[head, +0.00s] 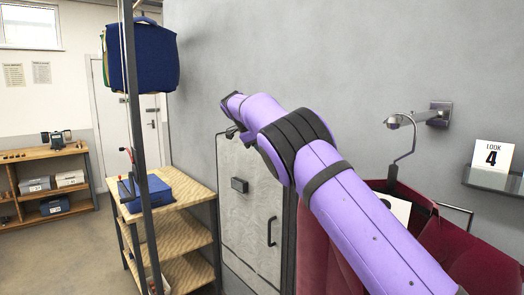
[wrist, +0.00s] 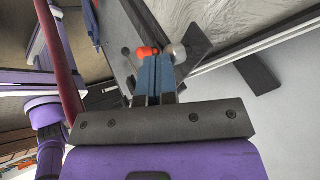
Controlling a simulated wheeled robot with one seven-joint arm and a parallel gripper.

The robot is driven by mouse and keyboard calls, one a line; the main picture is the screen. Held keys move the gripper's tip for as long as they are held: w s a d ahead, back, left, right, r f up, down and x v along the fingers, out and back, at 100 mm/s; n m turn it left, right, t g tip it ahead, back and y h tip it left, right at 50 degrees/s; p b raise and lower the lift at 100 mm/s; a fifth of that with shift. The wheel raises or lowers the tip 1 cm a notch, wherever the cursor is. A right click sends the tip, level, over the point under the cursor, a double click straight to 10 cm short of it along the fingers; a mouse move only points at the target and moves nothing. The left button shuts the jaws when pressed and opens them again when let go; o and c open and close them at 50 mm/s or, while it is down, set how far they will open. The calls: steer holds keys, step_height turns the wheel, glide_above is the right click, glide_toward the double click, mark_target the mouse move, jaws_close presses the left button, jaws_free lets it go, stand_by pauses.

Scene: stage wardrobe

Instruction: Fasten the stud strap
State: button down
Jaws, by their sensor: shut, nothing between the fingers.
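My gripper (wrist: 155,77) shows in the wrist view with its two blue fingers shut together and nothing between them. Just beyond the fingertips are a red-orange knob (wrist: 147,52) and a grey metal ball (wrist: 179,52), close to a dark flat piece (wrist: 200,38). I cannot tell whether the fingers touch them, or whether these belong to the stud strap. In the head view my arm reaches toward the pale panelled door (head: 250,215), and the fingers are not clear there. No strap can be made out for certain.
A wooden shelf unit (head: 172,208) with a blue box (head: 160,193) stands left of the door, behind a dark post (head: 133,90). Floor at the left is clear.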

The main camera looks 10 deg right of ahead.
steer(key=shift+w+d, duration=0.4)
steer(key=shift+w, duration=0.45)
steer(key=shift+s+d, duration=0.2)
steer(key=shift+s, duration=0.55)
steer(key=shift+a, duration=0.1)
